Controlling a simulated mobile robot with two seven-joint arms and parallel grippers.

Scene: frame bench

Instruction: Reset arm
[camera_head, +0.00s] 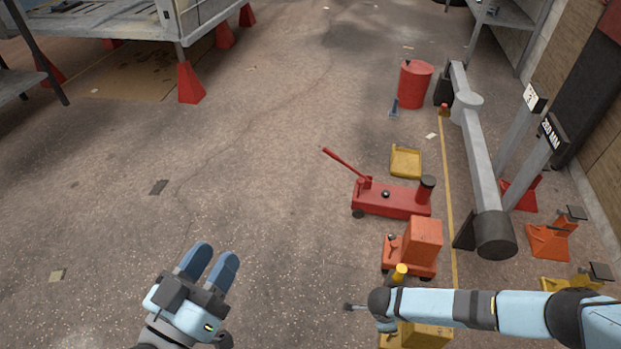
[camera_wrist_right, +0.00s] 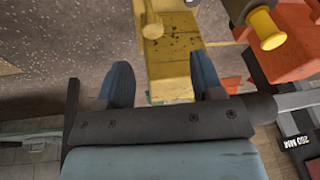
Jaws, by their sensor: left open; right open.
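My left gripper (camera_head: 216,256) is at the bottom of the head view, with its two blue fingers apart and nothing between them. It is over bare floor. My right arm (camera_head: 450,306) comes in from the right in the head view, and its gripper is mostly hidden there. In the right wrist view my right gripper (camera_wrist_right: 164,78) has its blue fingers spread. A yellow jack (camera_wrist_right: 168,60) shows beyond and between them; I cannot tell whether they touch it. The yellow jack (camera_head: 424,335) also shows partly under my arm in the head view.
An orange jack (camera_head: 424,245), a red floor jack (camera_head: 393,198), a yellow tray (camera_head: 406,162) and a red drum (camera_head: 414,84) line the right side. A grey post frame (camera_head: 478,150) lies beyond them. A raised platform (camera_head: 110,22) stands at the back left. The middle floor is clear.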

